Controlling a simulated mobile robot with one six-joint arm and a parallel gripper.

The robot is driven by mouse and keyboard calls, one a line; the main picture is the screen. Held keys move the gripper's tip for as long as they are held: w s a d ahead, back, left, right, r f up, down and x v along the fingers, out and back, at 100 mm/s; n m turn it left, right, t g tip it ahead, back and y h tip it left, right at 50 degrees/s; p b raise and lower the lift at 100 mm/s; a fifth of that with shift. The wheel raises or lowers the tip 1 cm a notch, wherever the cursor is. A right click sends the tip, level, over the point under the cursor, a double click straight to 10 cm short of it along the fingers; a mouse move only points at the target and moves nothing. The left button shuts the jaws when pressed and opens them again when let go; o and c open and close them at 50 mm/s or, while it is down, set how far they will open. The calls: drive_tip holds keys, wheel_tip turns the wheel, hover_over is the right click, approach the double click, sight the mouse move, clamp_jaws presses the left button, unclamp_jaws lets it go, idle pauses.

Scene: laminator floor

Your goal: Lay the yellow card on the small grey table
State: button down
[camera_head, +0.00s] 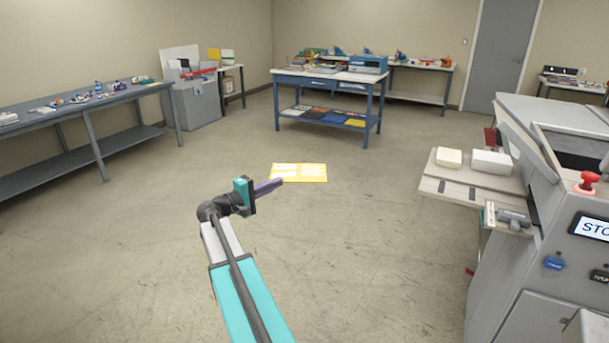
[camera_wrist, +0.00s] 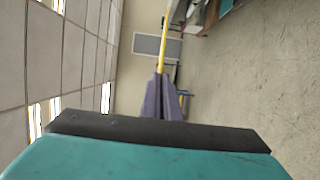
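The yellow card (camera_head: 298,173) has white printed patches and is held out in front of my arm, clear of the floor. My gripper (camera_head: 276,184) has purple fingers that meet at the card's near left edge. In the wrist view the fingers (camera_wrist: 160,84) are closed together and the yellow card (camera_wrist: 166,42) stands edge-on between their tips, as a thin strip. A small grey table (camera_head: 574,86) with a few items on it stands by the back wall at the far right; it is partly cut off by the picture edge, and I cannot tell if it is the task's table.
A grey machine (camera_head: 540,190) with a feed board (camera_head: 462,190) stands close on the right. A blue-framed table (camera_head: 330,77) stands ahead. A long grey bench (camera_head: 75,107) runs along the left. The floor between them is clear.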

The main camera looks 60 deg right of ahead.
drive_tip(key=w+a+n+t+p, duration=0.2)
drive_tip(key=w+a+t, duration=0.2)
drive_tip(key=a, duration=1)
drive_tip(key=w+a+n+t+y+p, duration=0.1)
drive_tip(key=w+a+n+t+p, duration=0.2)
drive_tip(key=a, duration=1)
drive_tip(key=w+a+n+t+p, duration=0.2)
drive_tip(key=w+a+t, duration=0.2)
drive_tip(key=a, duration=1)
drive_tip(key=s+a+r+n+t+y+p, duration=0.1)
drive_tip(key=s+a+n+t+y+p, duration=0.1)
drive_tip(key=a, duration=1.3)
drive_tip(key=shift+s+a+n+t+p, duration=0.3)
drive_tip(key=shift+s+n+t, duration=0.1)
drive_tip(key=shift+s+t, duration=0.25)
